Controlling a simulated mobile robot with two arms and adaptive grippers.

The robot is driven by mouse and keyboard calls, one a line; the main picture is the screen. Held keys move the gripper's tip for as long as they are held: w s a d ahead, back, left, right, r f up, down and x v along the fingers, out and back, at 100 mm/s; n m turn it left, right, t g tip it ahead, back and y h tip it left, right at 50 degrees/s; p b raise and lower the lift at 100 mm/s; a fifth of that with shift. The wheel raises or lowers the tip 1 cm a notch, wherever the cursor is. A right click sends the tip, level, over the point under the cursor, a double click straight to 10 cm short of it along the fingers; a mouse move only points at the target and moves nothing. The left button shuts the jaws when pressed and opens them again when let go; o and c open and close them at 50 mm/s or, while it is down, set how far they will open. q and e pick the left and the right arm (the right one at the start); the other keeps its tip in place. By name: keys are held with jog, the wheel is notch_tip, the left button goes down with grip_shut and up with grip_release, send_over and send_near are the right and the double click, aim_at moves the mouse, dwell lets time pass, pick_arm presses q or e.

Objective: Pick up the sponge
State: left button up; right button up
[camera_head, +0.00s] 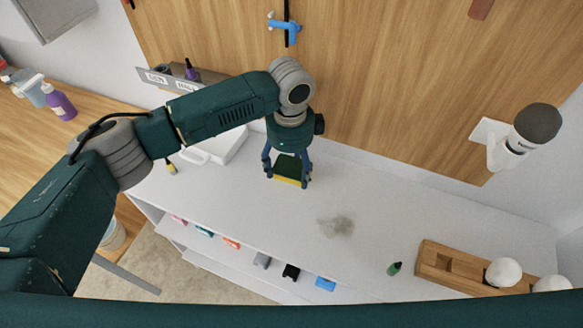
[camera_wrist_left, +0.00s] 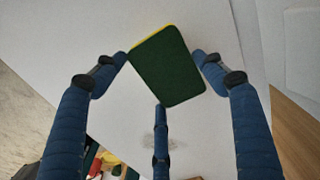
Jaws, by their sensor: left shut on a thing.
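The sponge (camera_head: 288,170) has a dark green face and a yellow layer. In the head view it is at my left gripper (camera_head: 287,178), over the white counter (camera_head: 240,208). In the left wrist view the sponge (camera_wrist_left: 167,65) sits tilted between the blue fingers of my left gripper (camera_wrist_left: 165,75), which is shut on it. The green face is toward the wrist camera and a yellow edge shows along the top. The head view does not show clearly whether the sponge touches the counter. My right gripper is not in view.
A grey smudge (camera_head: 336,226) marks the counter. A small green bottle (camera_head: 394,268) and a wooden holder (camera_head: 450,262) with white round items stand at the right. A white tray (camera_head: 215,145) lies behind my left arm. The middle of the counter is clear.

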aim_at(290, 172)
pick_arm(q)
jog(key=shift+s+r+b, duration=0.15)
jog(key=shift+r+b, duration=0.1)
jog(key=shift+b, duration=0.4)
notch_tip(290, 172, up, 6)
jog(key=shift+r+b, duration=0.2)
jog(key=shift+b, duration=0.95)
jog(key=s+a+b, duration=0.2)
jog(key=s+a, duration=0.2)
jog(key=s, duration=0.5)
jog(key=s+a+b, duration=0.1)
jog(key=s+a, duration=0.2)
jog(key=s, duration=0.6)
jog(key=shift+a+b, duration=0.35)
jog(key=shift+b, duration=0.05)
jog(key=shift+s, duration=0.1)
